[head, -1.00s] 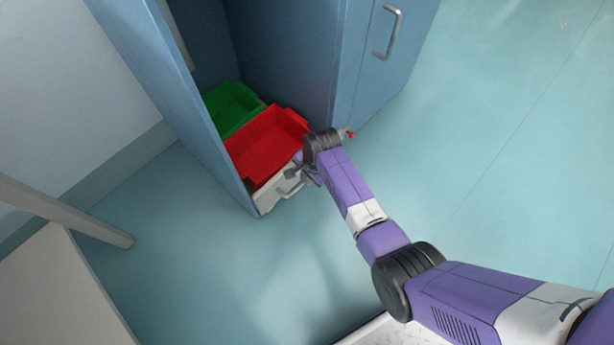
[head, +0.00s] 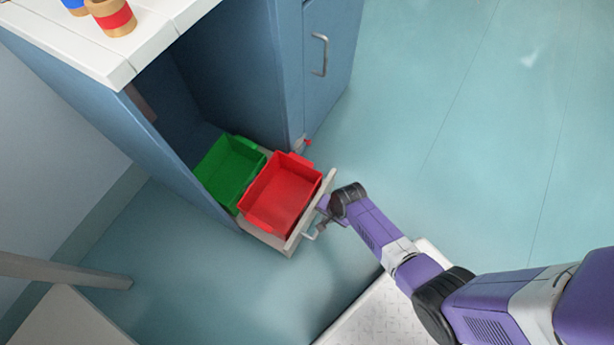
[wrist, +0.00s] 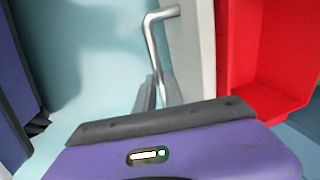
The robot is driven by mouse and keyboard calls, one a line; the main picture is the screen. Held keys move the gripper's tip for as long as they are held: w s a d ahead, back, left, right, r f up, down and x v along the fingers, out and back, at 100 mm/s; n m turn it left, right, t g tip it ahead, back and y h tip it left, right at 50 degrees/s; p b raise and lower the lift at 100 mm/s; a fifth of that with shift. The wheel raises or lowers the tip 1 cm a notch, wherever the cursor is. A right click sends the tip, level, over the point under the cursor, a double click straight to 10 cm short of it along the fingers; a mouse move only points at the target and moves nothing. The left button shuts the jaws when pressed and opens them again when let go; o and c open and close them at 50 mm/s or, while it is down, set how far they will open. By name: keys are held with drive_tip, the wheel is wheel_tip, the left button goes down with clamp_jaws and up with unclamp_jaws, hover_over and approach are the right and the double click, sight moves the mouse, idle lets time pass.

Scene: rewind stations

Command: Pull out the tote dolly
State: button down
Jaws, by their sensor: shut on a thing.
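The tote dolly (head: 311,216) is a low pale tray with a front panel and a metal bar handle (head: 316,232). It stands partly out of the bay under the blue cabinet. It carries a red tote (head: 284,193) in front and a green tote (head: 229,172) behind. My gripper (head: 324,220) is at the front panel, shut on the handle. In the wrist view the grey fingers (wrist: 156,92) close around the handle bar (wrist: 152,40), with the red tote (wrist: 270,50) at the right.
The blue cabinet (head: 205,80) walls the bay on both sides, with a closed door and handle (head: 320,55) at right. Spools (head: 112,14) stand on its white top. A small red-tipped part (head: 306,143) sits by the cabinet edge. Floor at right is clear.

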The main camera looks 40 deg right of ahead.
drive_tip(key=s+d+p, duration=0.3)
drive_tip(key=s+d, duration=0.1)
drive_tip(key=s, duration=1)
drive_tip(key=shift+d, duration=0.2)
drive_tip(key=c, duration=1.5)
unclamp_jaws()
drive_tip(key=shift+o, duration=0.2)
drive_tip(key=shift+p, duration=0.3)
wheel_tip(320, 180, up, 8)
drive_tip(key=s+p, duration=0.1)
drive_tip(key=p, duration=0.3)
drive_tip(key=shift+s+d+f, duration=0.15)
drive_tip(key=shift+s+d, duration=0.05)
drive_tip(key=shift+d, duration=0.05)
